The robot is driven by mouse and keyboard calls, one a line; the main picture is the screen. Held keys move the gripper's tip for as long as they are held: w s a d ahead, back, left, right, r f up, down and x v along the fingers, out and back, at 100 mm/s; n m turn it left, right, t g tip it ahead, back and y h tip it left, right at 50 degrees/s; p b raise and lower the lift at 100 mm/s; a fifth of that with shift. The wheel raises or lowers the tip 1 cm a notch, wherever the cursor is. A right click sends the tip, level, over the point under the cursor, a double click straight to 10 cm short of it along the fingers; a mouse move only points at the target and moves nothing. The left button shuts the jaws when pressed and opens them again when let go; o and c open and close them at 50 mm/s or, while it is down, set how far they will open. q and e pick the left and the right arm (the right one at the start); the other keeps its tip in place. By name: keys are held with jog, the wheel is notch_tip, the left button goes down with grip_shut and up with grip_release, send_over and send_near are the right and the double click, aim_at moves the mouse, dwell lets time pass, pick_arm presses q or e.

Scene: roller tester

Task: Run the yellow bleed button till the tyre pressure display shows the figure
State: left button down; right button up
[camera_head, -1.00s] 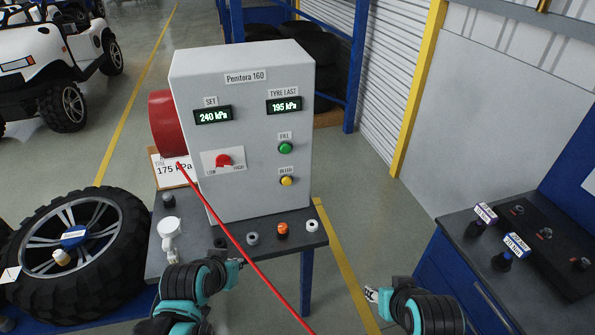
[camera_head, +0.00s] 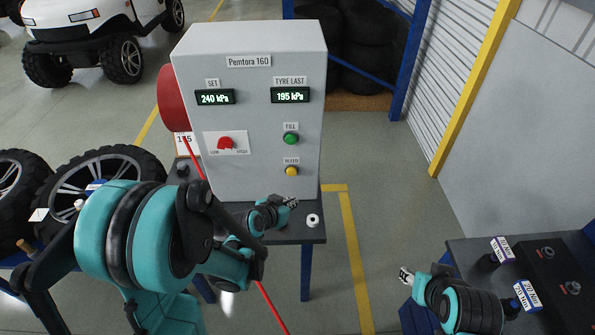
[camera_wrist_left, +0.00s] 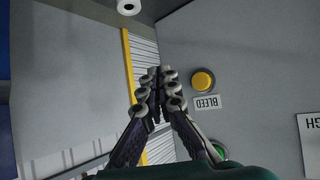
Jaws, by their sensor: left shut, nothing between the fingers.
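The yellow bleed button (camera_head: 292,170) is low on the right of the grey tester's front (camera_head: 250,130); it also shows in the left wrist view (camera_wrist_left: 203,80) above its BLEED label. The TYRE LAST display (camera_head: 290,95) reads 195 kPa. My left gripper (camera_head: 293,202) is shut and empty, just below the bleed button in the head view. In the left wrist view its fingertips (camera_wrist_left: 160,72) are beside the button, apart from it in the picture. My right gripper (camera_head: 405,274) is at lower right, away from the tester; its jaws are too small to tell.
The SET display (camera_head: 214,97) reads 240 kPa. The green fill button (camera_head: 291,138) sits above the bleed button. A red hose (camera_head: 262,296) runs down behind my left arm. A figure card (camera_head: 186,143) is mostly hidden. A white ring (camera_head: 313,220) lies on the bench.

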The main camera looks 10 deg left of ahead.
aim_at(292, 171)
pick_arm(q)
jog(key=w+a, duration=0.2)
jog(key=w, duration=0.6)
jog(key=shift+w+a+p, duration=0.2)
jog(key=shift+a+p, duration=0.05)
jog(key=shift+p, duration=0.05)
jog(key=shift+w, duration=0.15)
dwell(1.4)
jog(key=shift+w+a, duration=0.15)
jog(key=shift+w, duration=0.15)
jog(key=shift+w+a, duration=0.1)
jog(key=shift+w, duration=0.3)
dwell(0.7)
jog(key=shift+s, duration=0.1)
dwell(1.0)
jog(key=shift+s+d+b, duration=0.25)
jog(key=shift+s+b, duration=0.15)
jog(key=shift+s, duration=0.35)
